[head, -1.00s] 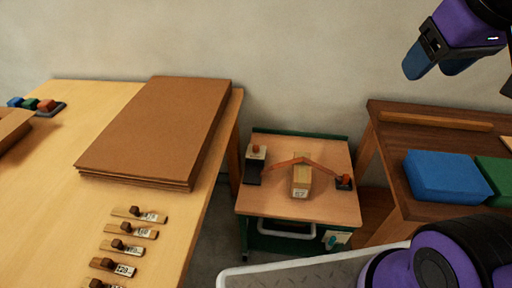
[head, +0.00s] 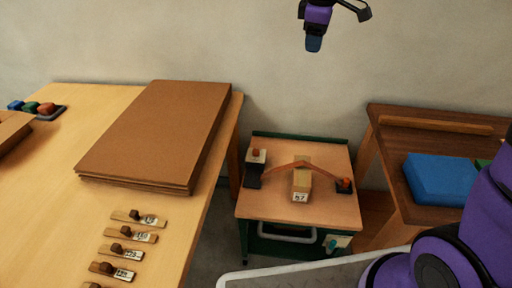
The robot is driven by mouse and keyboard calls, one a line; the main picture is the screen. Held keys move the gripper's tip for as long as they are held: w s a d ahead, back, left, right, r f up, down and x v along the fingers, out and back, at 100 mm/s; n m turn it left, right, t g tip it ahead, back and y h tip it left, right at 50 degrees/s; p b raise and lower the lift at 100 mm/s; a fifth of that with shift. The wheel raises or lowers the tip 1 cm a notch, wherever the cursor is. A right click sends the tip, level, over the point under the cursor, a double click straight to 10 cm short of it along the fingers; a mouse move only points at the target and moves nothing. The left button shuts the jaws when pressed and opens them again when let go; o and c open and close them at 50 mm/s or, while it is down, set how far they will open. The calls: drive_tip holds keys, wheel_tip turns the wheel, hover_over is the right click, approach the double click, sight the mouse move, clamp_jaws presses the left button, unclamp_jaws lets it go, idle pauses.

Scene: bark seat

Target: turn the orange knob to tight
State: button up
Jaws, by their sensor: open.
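A small cart with a light wooden top (head: 275,213) and green frame stands between two tables. On it, a wooden block (head: 302,181) with a number label sits under an orange strap (head: 279,171). A small orange knob-like piece (head: 256,153) tops a dark stand with a pale upper part at the strap's left end. Another orange piece (head: 344,183) sits on a low black base at the right end. I cannot tell which is the knob, or its setting.
The left table holds a stack of brown sheets (head: 155,135), several labelled wooden strips (head: 127,249) and small coloured blocks (head: 30,106). The right table (head: 389,158) holds a blue block (head: 437,178). A pale-rimmed grey tray (head: 300,272) is at the bottom. Room above the cart is clear.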

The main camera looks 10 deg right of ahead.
drive_tip(key=w+a+f+n, duration=0.4)
drive_tip(key=w+f, duration=0.5)
drive_tip(key=f, duration=0.1)
drive_tip(key=n+g+y, duration=0.1)
drive_tip(key=n+g, duration=0.2)
drive_tip(key=n, duration=0.6)
hover_over(256, 150)
wheel_tip(256, 150, down, 36)
drive_tip(key=f, duration=0.1)
wheel_tip(256, 150, down, 10)
drive_tip(key=shift+w+f, duration=0.15)
drive_tip(key=shift+f, duration=0.1)
drive_tip(key=c, duration=0.9)
